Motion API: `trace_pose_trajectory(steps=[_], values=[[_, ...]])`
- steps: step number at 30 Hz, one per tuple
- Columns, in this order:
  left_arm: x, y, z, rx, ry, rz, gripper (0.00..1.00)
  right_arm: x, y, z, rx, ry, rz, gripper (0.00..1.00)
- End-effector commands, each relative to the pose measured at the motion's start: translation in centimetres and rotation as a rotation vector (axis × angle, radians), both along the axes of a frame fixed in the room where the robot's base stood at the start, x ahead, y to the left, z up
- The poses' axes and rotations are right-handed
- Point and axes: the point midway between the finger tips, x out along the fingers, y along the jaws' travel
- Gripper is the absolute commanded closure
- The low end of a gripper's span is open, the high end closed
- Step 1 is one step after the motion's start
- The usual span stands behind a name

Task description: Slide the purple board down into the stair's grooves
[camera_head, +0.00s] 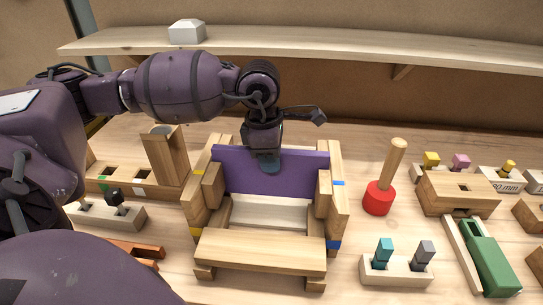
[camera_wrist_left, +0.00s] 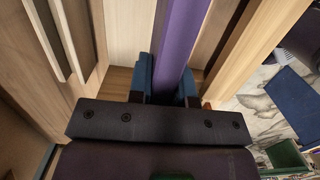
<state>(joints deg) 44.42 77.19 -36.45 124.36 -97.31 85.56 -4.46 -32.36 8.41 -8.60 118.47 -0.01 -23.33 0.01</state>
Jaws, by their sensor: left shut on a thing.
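The purple board (camera_head: 290,173) stands upright on its long edge at the back of the wooden stair (camera_head: 262,250), between its two side stringers. Its ends are at the stringers; I cannot tell how deep they sit in the grooves. My left gripper (camera_head: 268,163) reaches down from above and is shut on the board's top edge near its middle. The left wrist view shows the board (camera_wrist_left: 180,35) between the blue finger pads of the left gripper (camera_wrist_left: 168,85). My right gripper is not in view.
A red mallet (camera_head: 378,197) stands right of the stair. A block with teal and grey pegs (camera_head: 396,272) and a green tool (camera_head: 489,262) lie front right. Wooden blocks (camera_head: 166,158) stand on the left. A shelf (camera_head: 330,43) runs along the back wall.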

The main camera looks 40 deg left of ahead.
Motion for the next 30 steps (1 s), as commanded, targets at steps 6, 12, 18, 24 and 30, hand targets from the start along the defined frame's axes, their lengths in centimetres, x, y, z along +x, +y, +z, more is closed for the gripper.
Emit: trace_pose_trajectory(steps=[6,12,18,24,30], values=[[0.0,0.0,-0.5,0.0,0.0,0.0,1.0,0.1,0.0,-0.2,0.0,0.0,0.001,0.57],[0.0,0.0,-0.9,-0.001,-0.001,0.0,1.0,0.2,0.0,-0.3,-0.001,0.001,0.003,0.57],[0.0,0.0,-1.3,-0.001,-0.001,0.0,1.0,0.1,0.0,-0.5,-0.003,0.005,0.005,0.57],[0.0,0.0,-1.7,-0.001,-0.001,0.0,1.0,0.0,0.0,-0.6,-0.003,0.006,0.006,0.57],[0.0,0.0,-2.1,0.0,-0.001,0.0,1.0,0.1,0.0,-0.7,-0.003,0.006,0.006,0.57]])
